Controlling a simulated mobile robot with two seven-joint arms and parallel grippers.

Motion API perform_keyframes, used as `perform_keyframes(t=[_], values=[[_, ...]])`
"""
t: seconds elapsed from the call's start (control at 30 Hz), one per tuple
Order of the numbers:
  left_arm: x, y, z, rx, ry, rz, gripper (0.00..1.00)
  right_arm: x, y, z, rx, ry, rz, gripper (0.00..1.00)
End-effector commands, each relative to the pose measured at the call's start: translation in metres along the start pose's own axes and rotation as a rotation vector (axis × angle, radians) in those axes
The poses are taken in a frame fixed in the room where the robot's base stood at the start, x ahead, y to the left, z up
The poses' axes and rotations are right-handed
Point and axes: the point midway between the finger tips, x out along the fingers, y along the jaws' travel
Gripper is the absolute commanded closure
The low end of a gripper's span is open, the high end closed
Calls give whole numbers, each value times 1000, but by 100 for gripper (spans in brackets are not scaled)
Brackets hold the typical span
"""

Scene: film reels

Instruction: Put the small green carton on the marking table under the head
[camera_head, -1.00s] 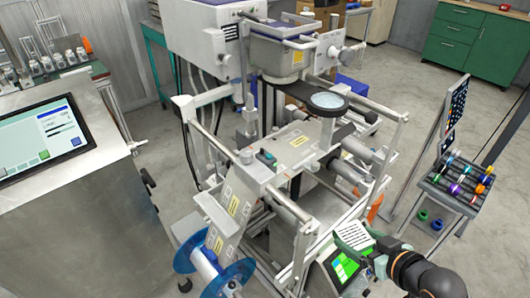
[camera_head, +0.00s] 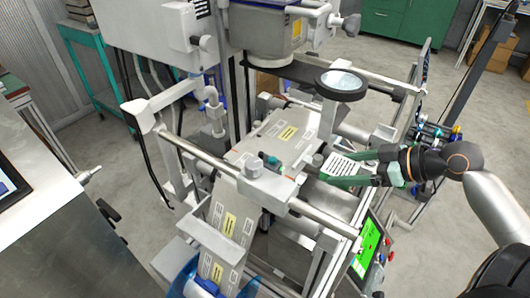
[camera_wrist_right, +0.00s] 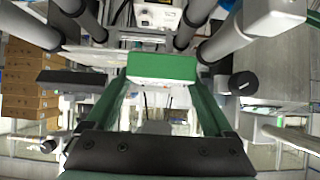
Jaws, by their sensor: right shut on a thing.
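The small green carton (camera_head: 340,164) has a white, black-lined label facing up. My right gripper (camera_head: 350,169) comes in from the right and is shut on it. In the right wrist view the carton's green face (camera_wrist_right: 163,67) sits between the tips of my green fingers. The marking table (camera_head: 262,150), a pale plate with yellow labels, runs under the machine's head (camera_head: 278,45). The carton is held to the right of the plate, apart from it as far as I can tell. My left gripper is not in view.
A round magnifier (camera_head: 342,83) on an arm hangs above and behind the carton. Machine rails (camera_head: 325,222) run in front of it. A lit green screen (camera_head: 367,248) stands below my right gripper. A blue reel (camera_head: 200,283) is at the front.

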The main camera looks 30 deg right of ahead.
Motion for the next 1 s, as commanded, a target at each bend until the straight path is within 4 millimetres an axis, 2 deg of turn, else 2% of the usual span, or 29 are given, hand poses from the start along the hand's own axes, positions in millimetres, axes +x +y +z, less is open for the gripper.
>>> perform_keyframes(t=[0.33,1.0], values=[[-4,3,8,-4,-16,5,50,47,1,-36,-8,4,2,80],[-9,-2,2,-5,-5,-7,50,130,0,-93,2,6,1,80]])
